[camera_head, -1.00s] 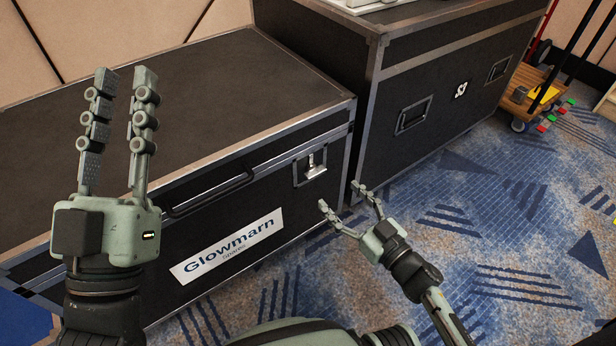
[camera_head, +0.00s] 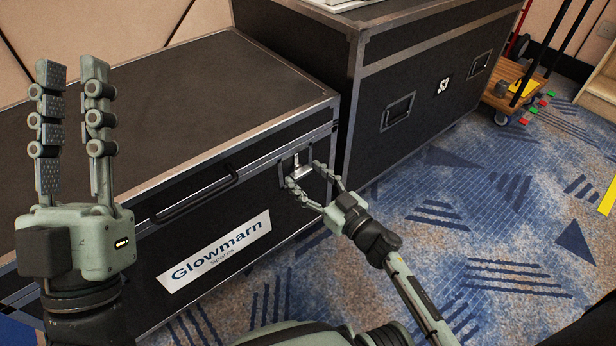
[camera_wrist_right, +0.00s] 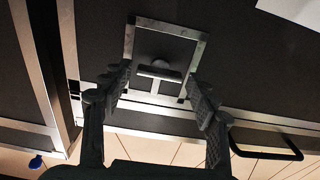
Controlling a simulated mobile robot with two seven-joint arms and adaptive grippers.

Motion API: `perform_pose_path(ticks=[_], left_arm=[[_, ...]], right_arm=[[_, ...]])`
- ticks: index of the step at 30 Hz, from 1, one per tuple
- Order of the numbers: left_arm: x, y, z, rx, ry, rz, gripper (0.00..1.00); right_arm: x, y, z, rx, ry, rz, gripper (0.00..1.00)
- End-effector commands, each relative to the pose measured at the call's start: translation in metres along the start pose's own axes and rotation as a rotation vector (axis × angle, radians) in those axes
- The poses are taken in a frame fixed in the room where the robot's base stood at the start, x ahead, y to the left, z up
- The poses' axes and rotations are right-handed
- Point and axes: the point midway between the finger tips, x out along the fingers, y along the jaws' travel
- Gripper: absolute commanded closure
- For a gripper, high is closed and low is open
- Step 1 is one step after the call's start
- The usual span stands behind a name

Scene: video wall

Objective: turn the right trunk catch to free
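The right trunk catch (camera_head: 298,168) is a silver butterfly latch in a square metal frame, near the right end of the front face of the black trunk (camera_head: 150,215). In the right wrist view the catch (camera_wrist_right: 160,73) shows its wing lying across the picture, between my fingertips. My right gripper (camera_head: 303,175) is open in front of the catch, one finger on each side; it also shows in the right wrist view (camera_wrist_right: 160,88). I cannot tell whether a finger touches the catch. My left gripper (camera_head: 75,85) is open and empty, pointing up over the trunk's left part.
A white Glowmarn label (camera_head: 216,250) and a black handle (camera_head: 200,194) are on the trunk's front. A taller black case (camera_head: 400,75) stands close to its right. A wooden trolley (camera_head: 510,85) stands far right. The carpet (camera_head: 450,225) in front is clear.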

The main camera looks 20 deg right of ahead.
Motion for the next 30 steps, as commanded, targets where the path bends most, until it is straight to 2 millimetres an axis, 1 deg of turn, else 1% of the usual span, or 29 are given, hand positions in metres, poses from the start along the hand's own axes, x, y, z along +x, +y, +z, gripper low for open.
perform_pose_path(ticks=[1, 6, 8, 9, 14, 20, 26, 30], left_arm=[[-0.0001, 0.0, 0.0002, 0.0, -0.001, 0.0, 0.73], [-0.0001, -0.0001, 0.0005, 0.0, -0.002, 0.0, 0.73], [-0.0001, -0.0001, 0.0006, 0.0, -0.002, 0.0, 0.73], [-0.0001, -0.0001, 0.0006, 0.0, -0.002, 0.0, 0.73], [0.0001, -0.0001, 0.0008, 0.0, -0.004, 0.0, 0.73], [0.0013, 0.0001, 0.0026, 0.0, -0.018, 0.0, 0.73], [0.0026, 0.0007, 0.0069, -0.003, -0.053, 0.0, 0.73], [0.003, 0.0017, 0.0093, -0.005, -0.078, 0.001, 0.73]], right_arm=[[-0.0001, 0.0, -0.0001, 0.0, 0.0, 0.0, 0.51], [-0.0002, -0.0001, -0.0001, 0.0, 0.0, 0.0, 0.72], [-0.0002, -0.0001, -0.0001, 0.0, 0.0, 0.0, 0.79], [-0.0002, -0.0002, -0.0001, 0.0, 0.0, 0.0, 0.81], [-0.0002, -0.0002, -0.0002, -0.01, 0.0, -0.001, 0.81], [-0.0003, -0.0001, -0.0006, -0.074, 0.0, -0.001, 0.81], [-0.0003, -0.0001, -0.001, -0.21, 0.0, 0.0, 0.81], [-0.0003, -0.0006, -0.0007, -0.337, 0.001, -0.001, 0.81]])
